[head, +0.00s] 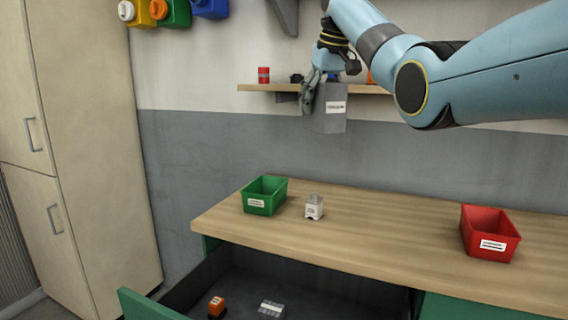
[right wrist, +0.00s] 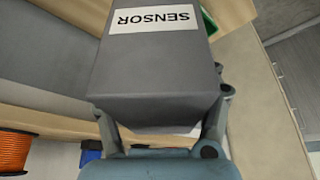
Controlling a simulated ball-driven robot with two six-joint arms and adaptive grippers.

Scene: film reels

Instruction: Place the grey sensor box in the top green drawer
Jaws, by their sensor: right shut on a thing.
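The grey sensor box (head: 331,117) hangs in the air before the wall shelf in the head view. My right gripper (head: 319,84) is shut on it. In the right wrist view the sensor box (right wrist: 155,75) fills the middle between the fingers, its white SENSOR label showing. The top green drawer (head: 150,306) is pulled open below the worktop, at the bottom of the head view. Its dark inside holds an orange item (head: 216,307) and a grey-white item (head: 271,309). The box is well above the drawer and apart from it. My left gripper is not in view.
On the wooden worktop (head: 390,251) stand a green bin (head: 265,204), a small white-grey device (head: 314,208) and a red bin (head: 489,247). A red can (head: 263,75) stands on the wall shelf (head: 262,88). A tall beige cabinet (head: 95,150) is at the left.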

